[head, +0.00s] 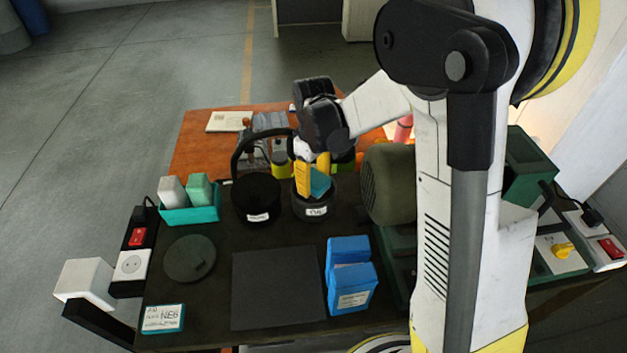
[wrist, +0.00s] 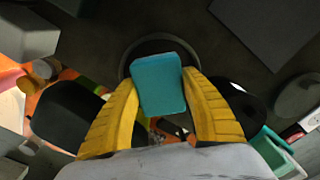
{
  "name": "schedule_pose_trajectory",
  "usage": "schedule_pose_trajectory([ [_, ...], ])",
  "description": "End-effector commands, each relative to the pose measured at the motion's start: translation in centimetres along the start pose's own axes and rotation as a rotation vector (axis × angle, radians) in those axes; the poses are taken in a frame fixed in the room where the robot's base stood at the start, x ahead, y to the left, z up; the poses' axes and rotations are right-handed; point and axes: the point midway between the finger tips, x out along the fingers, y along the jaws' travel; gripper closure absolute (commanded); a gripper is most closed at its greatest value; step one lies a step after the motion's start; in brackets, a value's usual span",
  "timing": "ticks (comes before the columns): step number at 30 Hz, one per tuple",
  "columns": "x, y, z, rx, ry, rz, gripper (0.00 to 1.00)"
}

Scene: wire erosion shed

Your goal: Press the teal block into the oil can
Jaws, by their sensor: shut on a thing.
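The teal block (head: 320,184) is between the yellow fingers of my gripper (head: 312,183), which is shut on it. In the wrist view the block (wrist: 159,86) sits between both fingertips (wrist: 160,76), slightly tilted. Just below it in the head view is a dark round open can (head: 312,208) with a white label, apparently the oil can. Its dark rim (wrist: 150,42) shows around the block's far end in the wrist view. The block's lower end is at or just inside the mouth; the fingers and block hide how deep.
A similar dark can (head: 257,200) stands close on the left. A teal tray (head: 190,216) holds pale blocks further left. Blue boxes (head: 349,287) stand at the front right, and a green-grey motor-like body (head: 388,184) is close right. A flat dark plate (head: 277,290) lies in front.

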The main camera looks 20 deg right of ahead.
Motion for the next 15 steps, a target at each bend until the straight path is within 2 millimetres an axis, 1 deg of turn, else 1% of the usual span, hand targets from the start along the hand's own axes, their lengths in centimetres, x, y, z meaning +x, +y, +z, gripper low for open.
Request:
schedule_pose_trajectory([
  [15,0.52,0.0,0.0,0.0,0.0,0.0,0.74],
])
